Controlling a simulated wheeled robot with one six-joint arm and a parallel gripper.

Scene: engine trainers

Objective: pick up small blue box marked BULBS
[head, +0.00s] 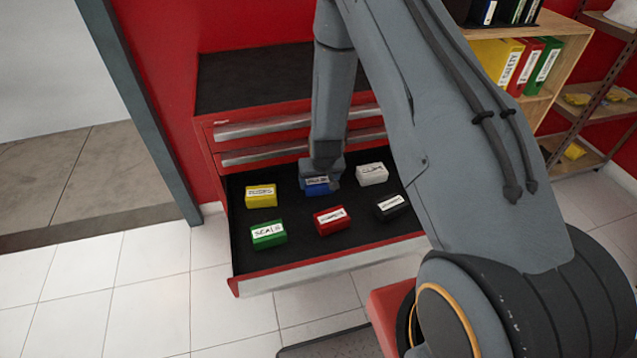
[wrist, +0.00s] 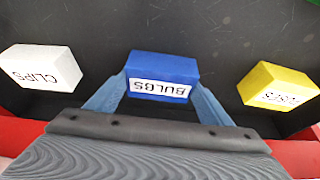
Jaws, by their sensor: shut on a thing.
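The small blue box marked BULBS (wrist: 162,72) is in the open drawer, between a white and a yellow box. In the head view the blue box (head: 317,187) shows partly, under my gripper (head: 320,178). In the wrist view my gripper (wrist: 158,92) has one finger on each side of the blue box and is shut on it. The label faces up in the head view. Whether the box touches the drawer floor or is lifted, I cannot tell.
The open drawer (head: 290,258) of a red cabinet also holds a yellow box (head: 261,196), a white CLIPS box (wrist: 42,66), a green SEALS box (head: 268,234), a red box (head: 331,220) and a black box (head: 391,207). Shelves with binders (head: 520,65) stand at the right.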

